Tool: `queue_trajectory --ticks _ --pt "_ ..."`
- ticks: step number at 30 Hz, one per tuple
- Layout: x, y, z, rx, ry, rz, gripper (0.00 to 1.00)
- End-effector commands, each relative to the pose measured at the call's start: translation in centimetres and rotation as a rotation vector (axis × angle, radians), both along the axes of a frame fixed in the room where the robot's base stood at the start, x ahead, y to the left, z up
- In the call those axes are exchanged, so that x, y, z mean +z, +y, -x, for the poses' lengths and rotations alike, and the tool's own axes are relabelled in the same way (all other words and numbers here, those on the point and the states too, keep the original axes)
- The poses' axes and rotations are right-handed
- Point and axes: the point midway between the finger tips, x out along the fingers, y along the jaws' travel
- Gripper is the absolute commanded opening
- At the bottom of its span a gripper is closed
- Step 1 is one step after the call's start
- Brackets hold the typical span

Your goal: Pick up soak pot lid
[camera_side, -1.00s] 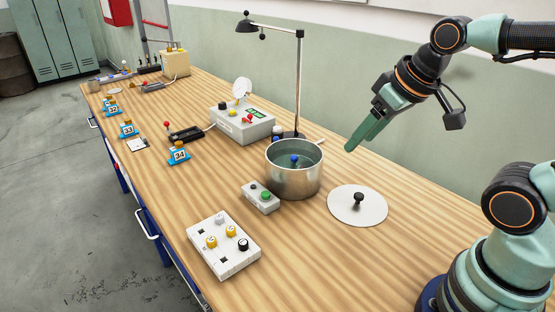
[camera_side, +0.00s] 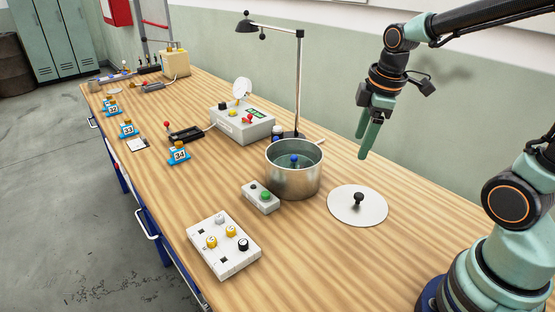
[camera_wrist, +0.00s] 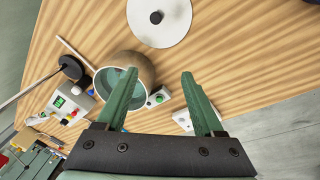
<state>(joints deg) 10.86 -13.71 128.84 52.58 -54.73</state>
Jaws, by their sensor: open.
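The soak pot lid (camera_side: 343,209) is a flat white disc with a black knob (camera_side: 358,199). It lies on the bench to the right of the metal soak pot (camera_side: 293,180), apart from it. In the wrist view the lid (camera_wrist: 174,28) is at the top, past the fingertips. My gripper (camera_side: 364,147) is in the air above and behind the lid, its fingers pointing down, with a clear gap to the knob. In the wrist view my gripper (camera_wrist: 159,72) is open and nothing is between its fingers. The pot is open on top and a blue knob shows inside it.
A lamp (camera_side: 299,75) stands behind the pot. A small box with a green button (camera_side: 261,196) and a white block with several knobs (camera_side: 224,245) are left of the lid. A control box (camera_side: 242,124) sits farther back. The bench right of the lid is clear.

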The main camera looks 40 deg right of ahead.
Motion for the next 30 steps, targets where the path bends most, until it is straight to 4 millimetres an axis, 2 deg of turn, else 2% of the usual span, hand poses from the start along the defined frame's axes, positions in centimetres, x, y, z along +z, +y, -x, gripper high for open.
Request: queue_trajectory --ticks 6,12,17,24,30 --pt "-3.9 -3.6 -1.2 0.357 0.147 0.032 0.69" --pt "-6.1 -5.4 -1.4 0.561 0.208 0.026 0.69" --pt "-7.3 -5.7 -1.4 0.608 0.22 0.022 0.69" --pt "-11.2 -5.6 -1.3 0.609 0.222 0.022 0.69" --pt "-13.2 -5.6 -1.4 0.607 0.218 0.024 0.69"
